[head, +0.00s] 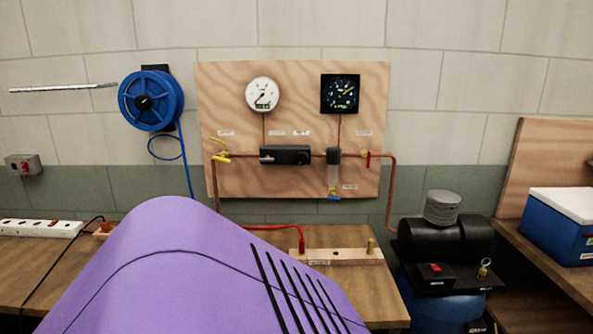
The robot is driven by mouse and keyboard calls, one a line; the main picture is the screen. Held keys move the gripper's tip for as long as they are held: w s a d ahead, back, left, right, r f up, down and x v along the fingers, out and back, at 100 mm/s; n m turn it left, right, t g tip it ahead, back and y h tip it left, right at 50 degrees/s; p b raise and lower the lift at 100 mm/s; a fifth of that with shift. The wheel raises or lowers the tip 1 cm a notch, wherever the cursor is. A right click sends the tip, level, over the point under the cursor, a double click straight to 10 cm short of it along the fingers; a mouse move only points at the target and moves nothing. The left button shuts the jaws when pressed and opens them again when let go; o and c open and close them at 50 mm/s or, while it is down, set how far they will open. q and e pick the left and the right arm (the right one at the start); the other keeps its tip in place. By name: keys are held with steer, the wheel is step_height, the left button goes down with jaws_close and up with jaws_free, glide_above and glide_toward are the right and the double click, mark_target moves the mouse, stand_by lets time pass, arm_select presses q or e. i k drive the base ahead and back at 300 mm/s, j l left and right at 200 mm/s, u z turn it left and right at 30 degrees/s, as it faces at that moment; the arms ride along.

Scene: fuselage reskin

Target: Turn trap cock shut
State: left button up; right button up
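A wooden panel (230,90) on the wall carries a copper pipe run with several valves. A clear trap bowl (333,174) hangs under a dark block in the pipe, right of centre. At its bottom is a small brass cock with a blue handle (333,198); the handle appears to lie crosswise, but it is too small to be sure. A yellow-handled valve (221,157) sits on the left of the pipe, and a red-handled valve (367,160) on the right. The labels are too small to read. Neither of my grippers is in view.
A large purple curved body (180,265) fills the lower foreground, in front of the panel. A wooden bench (380,292) lies behind it. A black-and-blue compressor (440,250) stands at right. A blue hose reel (151,100) hangs left of the panel.

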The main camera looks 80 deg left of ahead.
mark_target(332, 198)
steer(key=u, duration=2.3)
steer(key=j, duration=0.1)
